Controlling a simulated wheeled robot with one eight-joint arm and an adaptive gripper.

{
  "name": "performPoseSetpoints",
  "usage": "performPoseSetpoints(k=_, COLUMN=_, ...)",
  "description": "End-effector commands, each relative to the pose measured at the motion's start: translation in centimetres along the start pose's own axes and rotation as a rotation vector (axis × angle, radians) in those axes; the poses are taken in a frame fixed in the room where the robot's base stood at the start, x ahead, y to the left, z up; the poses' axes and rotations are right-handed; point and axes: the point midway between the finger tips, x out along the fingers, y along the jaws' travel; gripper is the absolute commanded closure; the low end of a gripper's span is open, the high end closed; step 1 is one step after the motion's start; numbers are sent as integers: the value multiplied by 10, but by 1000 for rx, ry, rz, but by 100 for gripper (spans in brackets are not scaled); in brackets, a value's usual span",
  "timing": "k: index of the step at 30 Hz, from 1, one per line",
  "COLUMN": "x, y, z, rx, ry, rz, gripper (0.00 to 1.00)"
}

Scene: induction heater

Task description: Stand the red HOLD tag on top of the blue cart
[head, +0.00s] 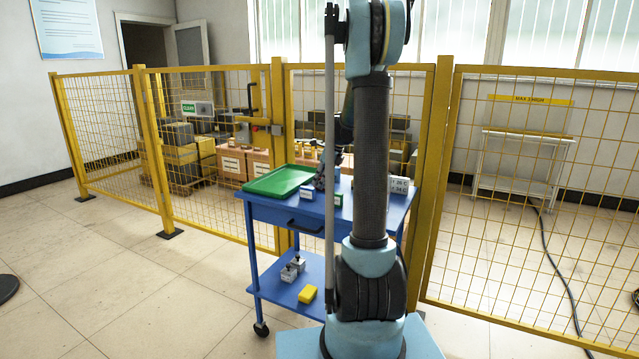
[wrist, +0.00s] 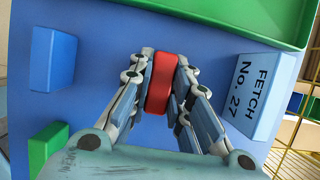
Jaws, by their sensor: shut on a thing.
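The red HOLD tag (wrist: 162,82) shows in the wrist view as a narrow red block between my fingertips. My gripper (wrist: 160,88) is shut on it, above or at the top of the blue cart (wrist: 105,60). I cannot tell whether the tag touches the surface, and its lettering does not show. In the head view my gripper (head: 320,182) is low over the middle of the cart (head: 262,209), just right of the green tray. The red tag cannot be made out there; my arm covers part of the cart.
A green tray (head: 280,181) lies on the cart's left. A blue block (wrist: 53,60), a green block (wrist: 48,148) and a "FETCH No. 27" tag (wrist: 258,95) stand around my gripper. A yellow mesh fence (head: 215,150) runs behind.

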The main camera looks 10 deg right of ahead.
Motion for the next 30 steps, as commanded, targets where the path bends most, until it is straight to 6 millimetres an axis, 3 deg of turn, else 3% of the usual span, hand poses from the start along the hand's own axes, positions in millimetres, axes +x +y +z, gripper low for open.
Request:
performPoseSetpoints(k=6, x=1, y=0, z=0, rx=0, ry=0, rz=0, gripper=100)
performPoseSetpoints(k=7, x=1, y=0, z=0, rx=0, ry=0, rz=0, gripper=78)
performPoseSetpoints(k=9, x=1, y=0, z=0, rx=0, ry=0, rz=0, gripper=62)
performPoseSetpoints(k=22, x=-4, y=0, z=1, rx=0, ry=0, rz=0, gripper=62)
performPoseSetpoints(k=30, x=-46, y=1, z=1, rx=0, ry=0, rz=1, gripper=62)
